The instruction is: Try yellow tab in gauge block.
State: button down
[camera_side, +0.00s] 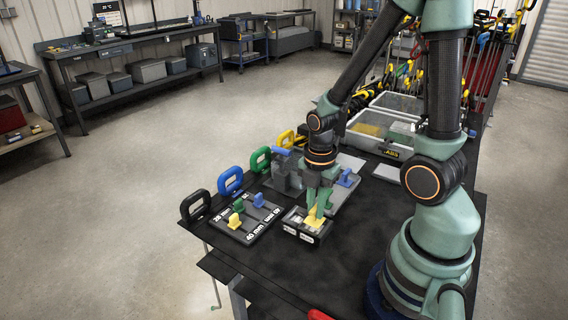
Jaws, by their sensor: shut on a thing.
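My gripper (318,211) points down over the front middle of the dark bench, its green fingers shut on a yellow tab (314,222). The tab is low at the top of a small dark block with white markings (303,234), which looks like the gauge block. I cannot tell whether the tab is inside it or just resting on top. The fingers hide part of the tab and the block's back. Another yellow tab (234,221) stands on the dark lettered board to the left.
The lettered board (262,228) also holds a green tab (239,205) and a blue tab (258,200). Black, blue, green and yellow handles line the bench's left edge. A grey fixture (284,174) stands behind my gripper. Clear bench (345,260) lies in front.

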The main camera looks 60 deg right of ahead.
jog(key=shift+f, duration=0.95)
dwell(0.9)
dwell(0.3)
jog(key=c, duration=0.8)
grip_release()
notch_tip(320, 180, up, 12)
dwell(0.4)
